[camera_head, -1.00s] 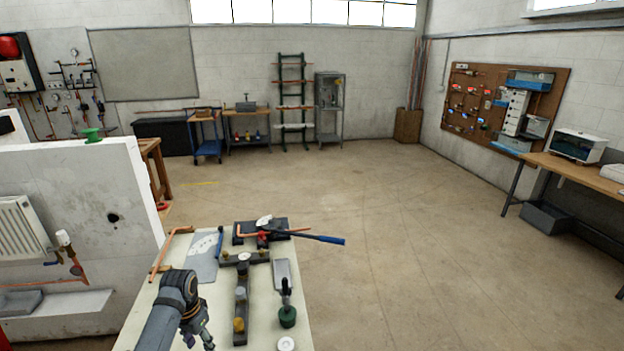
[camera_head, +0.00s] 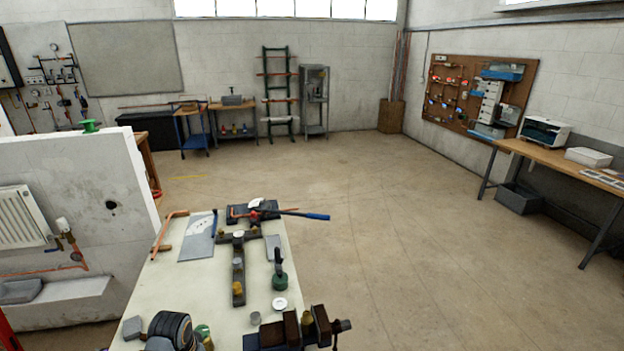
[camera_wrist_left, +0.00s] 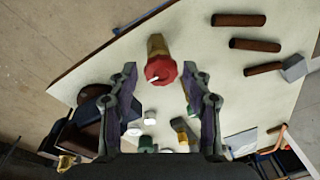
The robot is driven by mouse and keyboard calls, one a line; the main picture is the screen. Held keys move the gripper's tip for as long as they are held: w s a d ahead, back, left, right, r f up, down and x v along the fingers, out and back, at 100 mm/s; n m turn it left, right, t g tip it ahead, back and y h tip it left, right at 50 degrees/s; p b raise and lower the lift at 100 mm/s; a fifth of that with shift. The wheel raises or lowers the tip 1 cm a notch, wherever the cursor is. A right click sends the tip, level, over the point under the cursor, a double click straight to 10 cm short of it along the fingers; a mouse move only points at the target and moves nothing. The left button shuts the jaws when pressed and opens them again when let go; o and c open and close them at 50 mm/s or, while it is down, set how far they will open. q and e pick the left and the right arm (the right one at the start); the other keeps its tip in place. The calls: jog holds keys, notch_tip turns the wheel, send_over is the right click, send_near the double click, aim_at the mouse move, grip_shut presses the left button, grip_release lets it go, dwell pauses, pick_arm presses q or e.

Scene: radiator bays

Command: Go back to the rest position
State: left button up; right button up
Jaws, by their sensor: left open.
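My left gripper (camera_wrist_left: 160,72) is open in the left wrist view, with its two fingers spread wide over the light bench top. A brass-coloured fitting with a red cap (camera_wrist_left: 160,70) shows between and beyond the fingertips; I cannot tell its distance. Nothing is seen held. My right gripper is not in view.
The bench (camera_head: 185,285) carries a dark bar with brass fittings (camera_head: 238,262), a blue-handled tool (camera_head: 305,215), a green-based item (camera_head: 279,281) and a vise (camera_head: 290,330). Several brown cylinders (camera_wrist_left: 255,45) lie on the bench. A white wall with a radiator (camera_head: 20,218) stands left.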

pick_arm(q)
jog(key=s+d+r+n+t, duration=0.1)
jog(key=s+d+r, duration=0.1)
jog(key=s, duration=0.5)
jog(key=s+d+r+n+t, duration=0.1)
jog(key=s+d+r+t, duration=0.1)
jog(key=s, duration=0.5)
jog(key=s+a+f+g+b, duration=0.15)
jog(key=f+b, duration=0.25)
jog(key=f, duration=1.4)
jog(key=s+a+f+g+b, duration=0.15)
jog(key=f+b, duration=0.25)
jog(key=f, duration=1.3)
jog(key=s+f+b, duration=0.4)
jog(key=s+f, duration=1.4)
jog(key=f, duration=0.1)
jog(key=shift+a+f+n+b, duration=0.15)
jog(key=shift+a+n+b, duration=0.05)
jog(key=shift+n+b, duration=0.1)
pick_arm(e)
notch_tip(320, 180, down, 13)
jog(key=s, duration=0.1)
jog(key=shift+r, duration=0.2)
